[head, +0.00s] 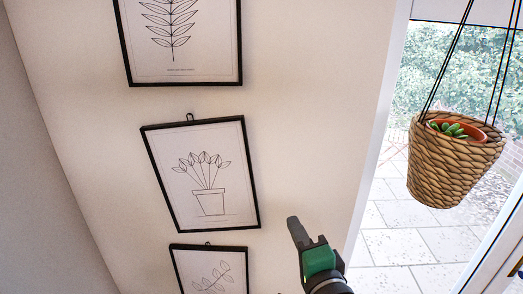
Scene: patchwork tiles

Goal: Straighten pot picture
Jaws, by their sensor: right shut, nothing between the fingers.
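The pot picture (202,174) is a black-framed line drawing of a potted plant, the middle of three pictures on the pale wall. Its frame hangs tilted compared with the picture above it. A small dark hanger (190,117) shows at its top edge. My right gripper (295,226) is shut and empty, to the right of the frame's lower right corner and apart from it in the view. How far it is from the wall I cannot tell. My left gripper is not in view.
A leaf picture (180,72) hangs above and another framed picture (210,272) hangs below, cut off by the view's edge. A woven basket planter (450,170) hangs on cords at right, before a glazed opening (395,245). The wall (310,120) right of the pictures is bare.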

